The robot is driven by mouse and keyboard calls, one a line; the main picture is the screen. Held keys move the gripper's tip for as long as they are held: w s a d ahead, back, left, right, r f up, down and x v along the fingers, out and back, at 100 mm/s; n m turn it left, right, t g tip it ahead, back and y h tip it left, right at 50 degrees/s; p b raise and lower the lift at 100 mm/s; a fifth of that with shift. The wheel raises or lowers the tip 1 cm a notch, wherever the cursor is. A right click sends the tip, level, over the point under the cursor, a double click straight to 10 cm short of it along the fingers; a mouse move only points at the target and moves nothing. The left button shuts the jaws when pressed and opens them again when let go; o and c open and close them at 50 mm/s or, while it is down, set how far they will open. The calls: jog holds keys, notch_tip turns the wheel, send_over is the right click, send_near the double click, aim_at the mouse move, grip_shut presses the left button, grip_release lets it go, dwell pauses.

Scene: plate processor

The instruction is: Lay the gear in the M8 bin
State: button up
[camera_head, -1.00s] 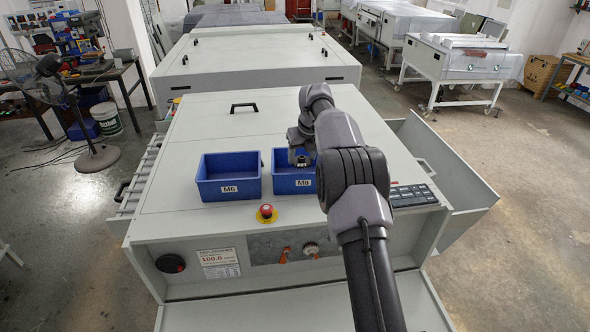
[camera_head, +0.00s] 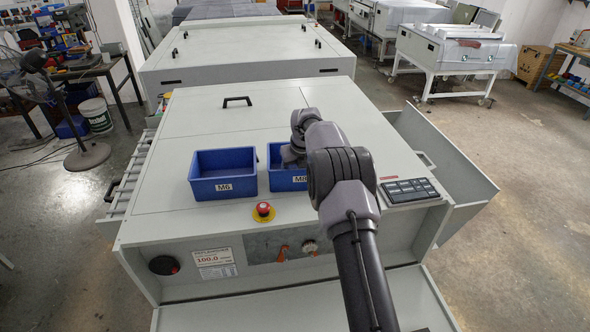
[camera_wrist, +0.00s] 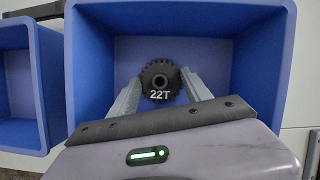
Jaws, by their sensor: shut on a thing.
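The gear, black and marked 22T, shows in the wrist view (camera_wrist: 160,78) between the fingertips of my gripper (camera_wrist: 160,90). My gripper is shut on it. Behind and around the gear are the floor and walls of a blue bin (camera_wrist: 262,60). In the head view the M8 bin (camera_head: 277,180) stands on the grey machine top, and my wrist reaches over and down into it. The gear and fingertips are hidden there by my arm and the bin wall. Whether the gear touches the bin floor cannot be told.
The M6 bin (camera_head: 223,190) stands just left of the M8 bin. A red emergency button (camera_head: 263,209) sits in front, and a keypad (camera_head: 409,190) lies to the right of my arm. A black handle (camera_head: 237,101) is behind the bins. The machine top (camera_head: 170,130) is otherwise clear.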

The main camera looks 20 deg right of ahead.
jog(key=o, duration=1.5)
jog(key=shift+w+f, duration=0.1)
